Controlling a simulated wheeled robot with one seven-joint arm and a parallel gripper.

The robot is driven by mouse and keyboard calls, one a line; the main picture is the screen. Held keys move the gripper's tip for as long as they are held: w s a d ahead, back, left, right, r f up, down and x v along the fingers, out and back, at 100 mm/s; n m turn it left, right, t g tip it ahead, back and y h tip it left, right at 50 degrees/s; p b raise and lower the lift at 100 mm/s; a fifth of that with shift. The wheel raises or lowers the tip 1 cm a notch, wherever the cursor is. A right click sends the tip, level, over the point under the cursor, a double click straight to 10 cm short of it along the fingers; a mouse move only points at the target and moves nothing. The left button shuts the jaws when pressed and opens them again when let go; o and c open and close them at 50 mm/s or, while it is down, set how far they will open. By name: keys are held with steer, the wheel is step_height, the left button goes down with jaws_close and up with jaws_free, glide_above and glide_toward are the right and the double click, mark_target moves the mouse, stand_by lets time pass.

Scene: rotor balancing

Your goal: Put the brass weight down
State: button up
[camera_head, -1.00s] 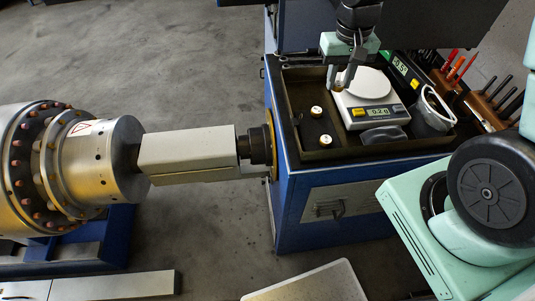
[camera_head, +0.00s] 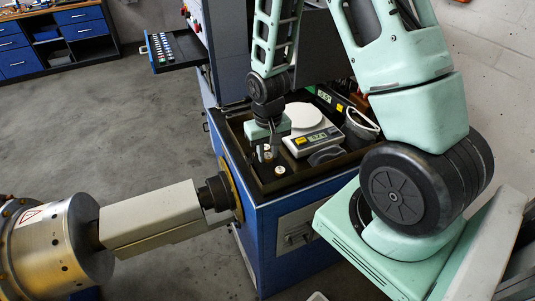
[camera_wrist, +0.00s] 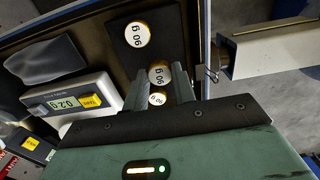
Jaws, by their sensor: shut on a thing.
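In the head view the gripper (camera_head: 268,152) is low over the left part of the tray (camera_head: 252,168). A second 90 g weight (camera_wrist: 136,34) stands on the black pad (camera_wrist: 165,22); it also shows in the head view (camera_head: 281,170). A third weight (camera_wrist: 157,99) shows just behind the held one, partly hidden by my gripper. I cannot tell whether the held weight touches the pad.
The scale (camera_head: 312,142) stands right of the gripper, its round pan (camera_head: 303,116) empty. A grey pouch (camera_head: 360,128) lies in the tray beside it. The machine's shaft housing (camera_head: 150,218) lies left of the blue cabinet (camera_head: 262,240). The pad is bare beside the weights.

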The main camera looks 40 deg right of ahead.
steer(key=shift+f, duration=0.9)
steer(key=shift+f, duration=0.2)
steer(key=o, duration=0.7)
steer(key=shift+r, duration=0.1)
steer(key=shift+o, duration=0.2)
